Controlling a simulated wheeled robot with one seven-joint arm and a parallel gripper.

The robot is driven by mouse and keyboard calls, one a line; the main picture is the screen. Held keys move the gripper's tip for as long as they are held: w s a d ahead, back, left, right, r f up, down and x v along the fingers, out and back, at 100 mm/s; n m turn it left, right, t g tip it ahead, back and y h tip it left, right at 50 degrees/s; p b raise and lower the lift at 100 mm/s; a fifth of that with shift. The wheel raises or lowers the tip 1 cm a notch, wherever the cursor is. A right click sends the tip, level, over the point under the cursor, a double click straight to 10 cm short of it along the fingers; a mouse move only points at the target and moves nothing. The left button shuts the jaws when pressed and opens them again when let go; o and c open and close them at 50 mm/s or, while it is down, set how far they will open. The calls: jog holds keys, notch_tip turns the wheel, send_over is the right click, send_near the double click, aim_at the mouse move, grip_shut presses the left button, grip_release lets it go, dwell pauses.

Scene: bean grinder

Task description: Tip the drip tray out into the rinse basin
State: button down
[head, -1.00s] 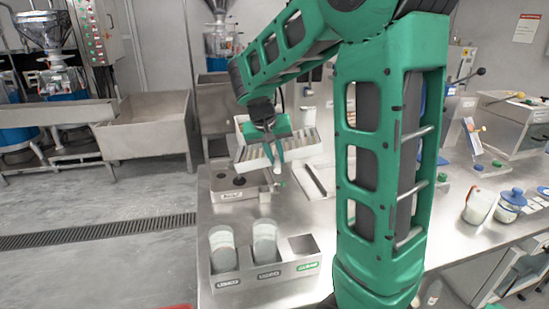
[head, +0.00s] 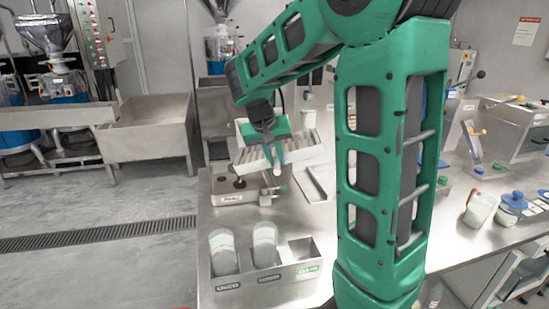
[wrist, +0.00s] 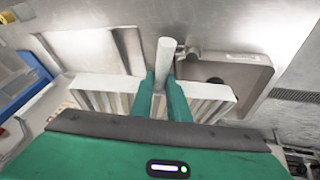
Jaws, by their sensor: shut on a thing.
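The drip tray (head: 305,152) is a pale, slatted, shallow tray. It hangs above the steel counter at its left part and looks slightly tilted in the head view. My gripper (head: 274,160) is shut on the drip tray's handle. In the wrist view the green fingers of my gripper (wrist: 161,92) close around a pale round bar (wrist: 165,58), with the slats of the drip tray (wrist: 212,98) on both sides.
A low steel unit with a dark round opening (head: 230,190) sits under the tray. A steel holder (head: 268,282) with two clear cups stands at the counter's front left. Jars (head: 510,208) and a grey box (head: 512,125) are at the right. The floor at left is clear.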

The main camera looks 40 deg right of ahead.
jog(key=shift+w+a+h, duration=0.1)
jog(key=shift+h, duration=0.3)
jog(key=shift+g, duration=0.4)
jog(key=shift+w+a+r, duration=0.1)
jog(key=shift+a+r, duration=0.05)
jog(key=shift+r, duration=0.2)
dwell(0.3)
jog(key=shift+f+n+h, duration=0.1)
jog(key=shift+n+h, duration=0.2)
jog(key=shift+h, duration=0.2)
jog(key=shift+g+h, duration=0.3)
jog(key=shift+g, duration=0.1)
